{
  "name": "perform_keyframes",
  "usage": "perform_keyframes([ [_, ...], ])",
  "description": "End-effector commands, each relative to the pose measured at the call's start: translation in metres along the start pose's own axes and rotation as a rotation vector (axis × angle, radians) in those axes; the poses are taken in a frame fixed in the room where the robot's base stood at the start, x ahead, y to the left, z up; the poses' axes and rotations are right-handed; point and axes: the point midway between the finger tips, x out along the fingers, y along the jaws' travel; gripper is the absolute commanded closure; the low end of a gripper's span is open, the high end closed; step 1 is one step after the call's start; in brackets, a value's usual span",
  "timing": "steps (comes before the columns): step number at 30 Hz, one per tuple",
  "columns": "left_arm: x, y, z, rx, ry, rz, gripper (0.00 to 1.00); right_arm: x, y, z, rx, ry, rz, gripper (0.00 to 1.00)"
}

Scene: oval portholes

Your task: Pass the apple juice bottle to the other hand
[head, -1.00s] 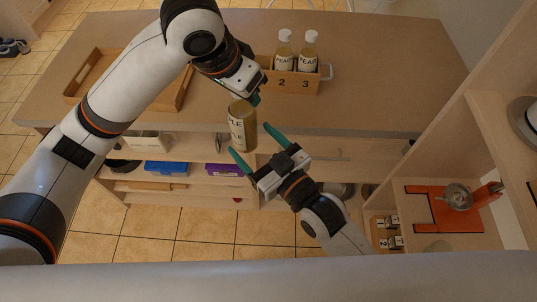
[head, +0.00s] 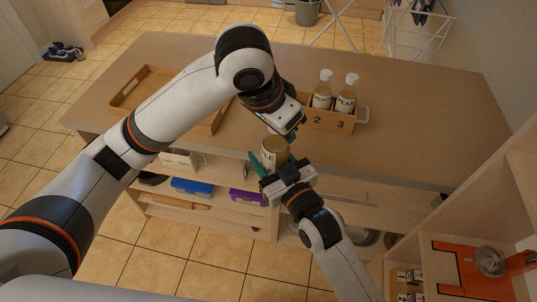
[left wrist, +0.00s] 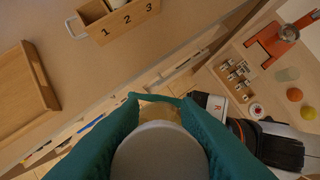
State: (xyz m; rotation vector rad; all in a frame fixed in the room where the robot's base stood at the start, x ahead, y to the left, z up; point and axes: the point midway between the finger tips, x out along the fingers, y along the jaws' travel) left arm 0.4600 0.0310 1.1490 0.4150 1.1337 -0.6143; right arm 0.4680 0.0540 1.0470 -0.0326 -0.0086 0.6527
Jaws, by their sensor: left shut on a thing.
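The apple juice bottle (head: 274,151) has a pale label ending in "LE" and hangs in front of the counter edge. My left gripper (head: 290,134) is shut on its upper end from above. In the left wrist view, the white cap (left wrist: 160,152) sits between the teal left fingers. My right gripper (head: 271,164) comes from below, with its teal fingers spread on either side of the bottle's lower part. A gap seems to show at the left finger; contact on the other side is hidden.
A wooden crate (head: 329,123) marked 2 and 3 holds two pear bottles (head: 334,91) on the counter (head: 410,130). An empty wooden tray (head: 135,92) lies left, behind my left arm. Shelves with a blue box (head: 192,187) and a purple box (head: 248,197) are below.

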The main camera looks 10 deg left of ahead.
Motion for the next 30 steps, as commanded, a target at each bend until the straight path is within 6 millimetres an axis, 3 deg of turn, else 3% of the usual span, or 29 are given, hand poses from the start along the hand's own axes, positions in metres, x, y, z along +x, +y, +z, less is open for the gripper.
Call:
perform_keyframes([
  [1, -0.001, 0.0, 0.002, -0.002, -0.01, -0.001, 1.0, 0.0, 0.003, 0.001, 0.002, -0.002, 0.006, 0.62],
  [5, -0.001, 0.0, 0.003, -0.002, -0.013, -0.001, 1.0, 0.0, 0.004, 0.001, 0.002, -0.003, 0.008, 0.83],
  [6, -0.001, 0.0, 0.003, -0.002, -0.014, -0.001, 0.69, 0.0, 0.004, 0.003, 0.002, -0.008, 0.008, 0.87],
  [11, -0.001, 0.0, 0.003, -0.002, -0.012, -0.001, 0.45, 0.0, 0.004, 0.003, 0.002, -0.007, 0.007, 0.87],
  [22, -0.007, 0.0, 0.002, -0.001, -0.009, -0.001, 0.45, 0.0, 0.003, 0.003, 0.001, -0.006, 0.005, 0.87],
  [30, -0.057, 0.001, 0.003, 0.0, -0.015, 0.004, 0.45, 0.0, 0.002, 0.003, 0.001, -0.006, 0.004, 0.87],
])
